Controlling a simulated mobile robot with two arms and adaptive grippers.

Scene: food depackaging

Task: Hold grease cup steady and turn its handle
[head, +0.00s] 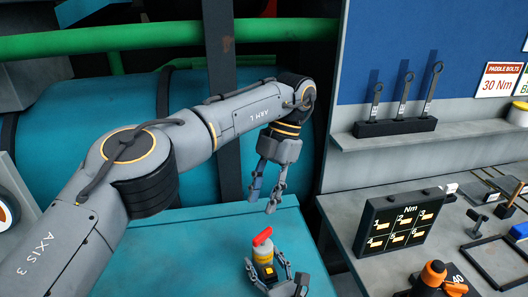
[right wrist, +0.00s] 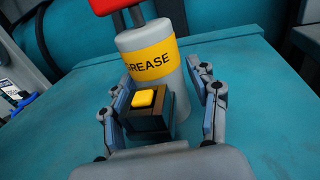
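The grease cup (head: 265,253) stands upright on the teal surface. It is a grey cylinder with a yellow band reading GREASE in the right wrist view (right wrist: 152,63). Its red handle (head: 262,236) is on top and is partly cut off in the right wrist view (right wrist: 112,4). My right gripper (head: 267,268) is low at the cup, its fingers (right wrist: 160,82) spread on either side; firm contact does not show. A dark block with a yellow button (right wrist: 143,98) sits between these fingers, before the cup. My left gripper (head: 263,203) is open, empty, pointing down above the handle.
The teal surface (head: 205,240) is clear around the cup. A teal tank and a green pipe (head: 150,38) are behind. On the right, a grey bench holds an Nm panel (head: 385,250), an orange tool (head: 434,273) and a frame. Several wrenches stand in a black rack (head: 395,127).

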